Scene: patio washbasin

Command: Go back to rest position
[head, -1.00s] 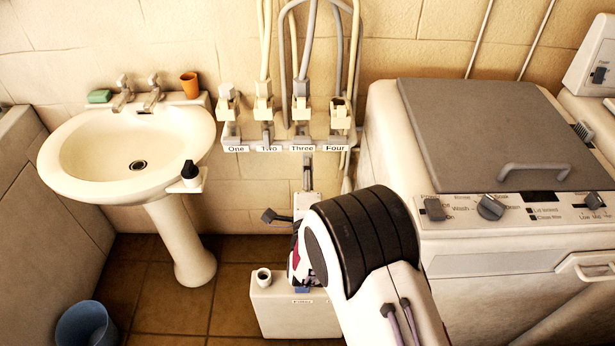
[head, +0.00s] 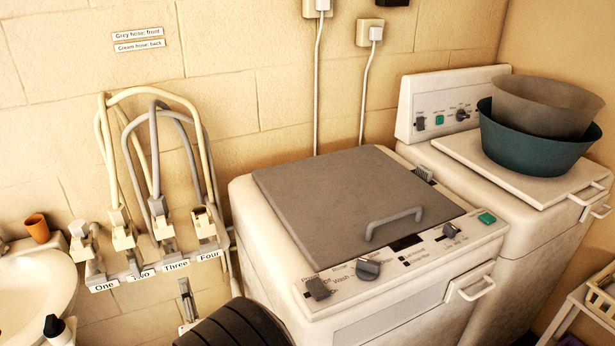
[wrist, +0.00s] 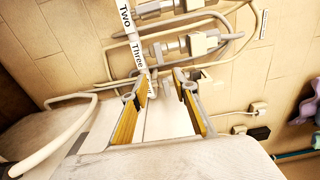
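In the wrist view my gripper (wrist: 161,88) is open, its two yellow-padded fingers apart with nothing held between them. It points toward the wall manifold (wrist: 136,50), whose labels Two and Three show there. In the head view the manifold (head: 160,270) carries labels One to Four, with cream and grey hoses (head: 150,170) looping above it. The dark ribbed part of my arm shows at the bottom edge of the head view. I cannot make out my gripper's fingers for certain there.
A top-lid washing machine (head: 400,310) stands right of the manifold. A second machine (head: 490,150) beside it bears a teal basin (head: 530,150) and a grey tub (head: 550,100). The washbasin (head: 40,290) and an orange cup (head: 37,228) are at the left. A white rack (head: 590,300) is lower right.

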